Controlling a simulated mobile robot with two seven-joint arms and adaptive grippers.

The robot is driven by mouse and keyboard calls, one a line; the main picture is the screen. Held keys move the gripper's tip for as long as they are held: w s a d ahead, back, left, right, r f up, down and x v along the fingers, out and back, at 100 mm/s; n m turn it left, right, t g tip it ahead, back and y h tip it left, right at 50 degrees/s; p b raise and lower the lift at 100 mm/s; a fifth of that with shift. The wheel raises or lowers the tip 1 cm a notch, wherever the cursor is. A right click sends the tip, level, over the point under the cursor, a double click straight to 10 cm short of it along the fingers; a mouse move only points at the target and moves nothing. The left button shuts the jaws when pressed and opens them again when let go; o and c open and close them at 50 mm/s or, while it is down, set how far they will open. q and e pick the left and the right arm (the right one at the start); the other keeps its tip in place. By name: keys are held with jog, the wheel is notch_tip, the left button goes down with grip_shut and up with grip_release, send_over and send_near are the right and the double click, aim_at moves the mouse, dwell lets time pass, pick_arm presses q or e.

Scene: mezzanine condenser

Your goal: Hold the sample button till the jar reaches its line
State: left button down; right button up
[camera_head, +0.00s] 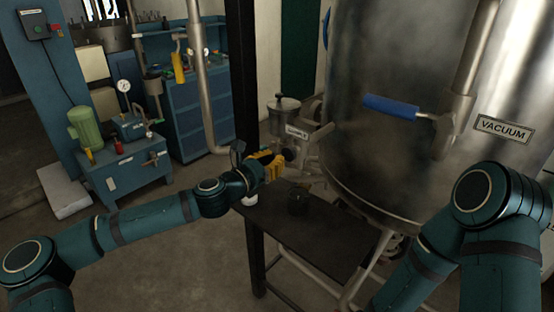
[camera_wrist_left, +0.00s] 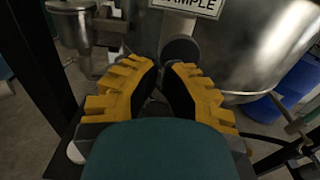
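My left gripper (camera_head: 274,165) has yellow fingers and is in front of the sampling point beside the tank. In the left wrist view its fingertips (camera_wrist_left: 161,68) come close together, with nothing seen held between them. A round dark button (camera_wrist_left: 181,51) is just beyond the tips, under a SAMPLE plate (camera_wrist_left: 190,5); I cannot tell whether they touch. The dark button also shows in the head view (camera_head: 290,154), at the gripper's tip. A dark jar (camera_head: 298,201) stands on a black table (camera_head: 310,235) below. Its level and line cannot be made out. My right gripper is out of view.
A large steel tank (camera_head: 385,150) with a blue-handled lever (camera_head: 391,105) and a VACUUM plate (camera_head: 503,129) stands behind. A dark post (camera_head: 243,75) rises beside my left gripper. A blue pump unit (camera_head: 128,165) stands at left. Blue drums (camera_wrist_left: 265,113) show in the wrist view.

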pick_arm(q)
jog(key=shift+w+d, duration=0.45)
jog(key=shift+w, duration=0.15)
jog(key=shift+x, duration=0.8)
dwell(6.6)
